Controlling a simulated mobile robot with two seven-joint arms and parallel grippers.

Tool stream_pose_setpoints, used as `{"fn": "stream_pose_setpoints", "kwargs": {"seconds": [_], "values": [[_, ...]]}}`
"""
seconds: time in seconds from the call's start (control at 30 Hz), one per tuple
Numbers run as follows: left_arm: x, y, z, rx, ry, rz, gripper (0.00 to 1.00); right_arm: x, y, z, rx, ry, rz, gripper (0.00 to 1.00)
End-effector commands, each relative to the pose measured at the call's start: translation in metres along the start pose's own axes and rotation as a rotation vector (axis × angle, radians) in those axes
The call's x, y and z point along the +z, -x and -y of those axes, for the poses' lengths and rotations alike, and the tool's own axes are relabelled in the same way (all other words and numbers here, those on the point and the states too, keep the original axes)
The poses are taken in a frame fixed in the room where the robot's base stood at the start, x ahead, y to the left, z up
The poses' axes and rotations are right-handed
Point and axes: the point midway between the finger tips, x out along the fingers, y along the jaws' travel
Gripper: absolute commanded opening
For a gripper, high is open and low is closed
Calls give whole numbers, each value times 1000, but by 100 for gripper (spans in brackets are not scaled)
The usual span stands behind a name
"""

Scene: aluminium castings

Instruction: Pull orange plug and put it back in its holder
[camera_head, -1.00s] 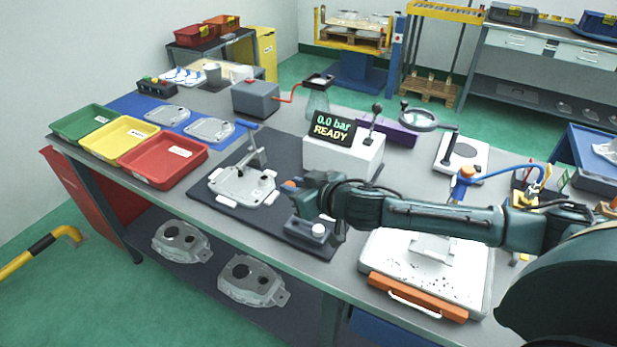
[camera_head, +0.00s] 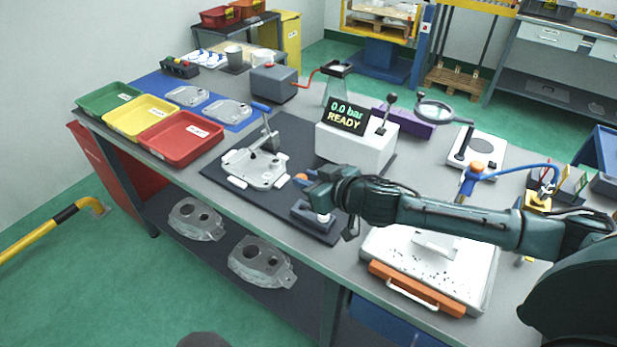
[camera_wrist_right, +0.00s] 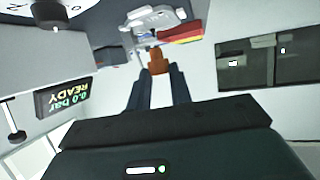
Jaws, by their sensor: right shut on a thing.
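The orange plug (camera_head: 301,177) shows at the tip of my right gripper (camera_head: 313,183). In the right wrist view the orange plug (camera_wrist_right: 158,62) sits between the two dark fingers (camera_wrist_right: 158,82), which are shut on it. A grey casting (camera_head: 255,168) lies in a clamp fixture with a blue-handled lever, left of the gripper. The plug is close to the fixture's right side; whether it touches the casting I cannot tell. A grey block with a white knob (camera_head: 323,217) stands just below the gripper. I cannot make out the plug's holder. My left gripper is not in view.
A white box with a "0.0 bar READY" display (camera_head: 347,118) stands behind the gripper. Red (camera_head: 181,138), yellow (camera_head: 141,117) and green trays line the left. A white tray with an orange front (camera_head: 416,288) lies below my right arm. A magnifier (camera_head: 434,112) stands at the right.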

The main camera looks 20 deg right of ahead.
Motion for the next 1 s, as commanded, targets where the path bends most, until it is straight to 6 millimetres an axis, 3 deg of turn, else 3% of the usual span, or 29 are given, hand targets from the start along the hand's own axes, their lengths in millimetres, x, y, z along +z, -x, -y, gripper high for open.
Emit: {"fn": "stream_pose_setpoints", "kwargs": {"seconds": [0.5,1.0], "values": [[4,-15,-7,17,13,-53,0,46,-19,0,0,0,0,0],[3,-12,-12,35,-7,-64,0,51,-21,0,1,0,0,0]]}}
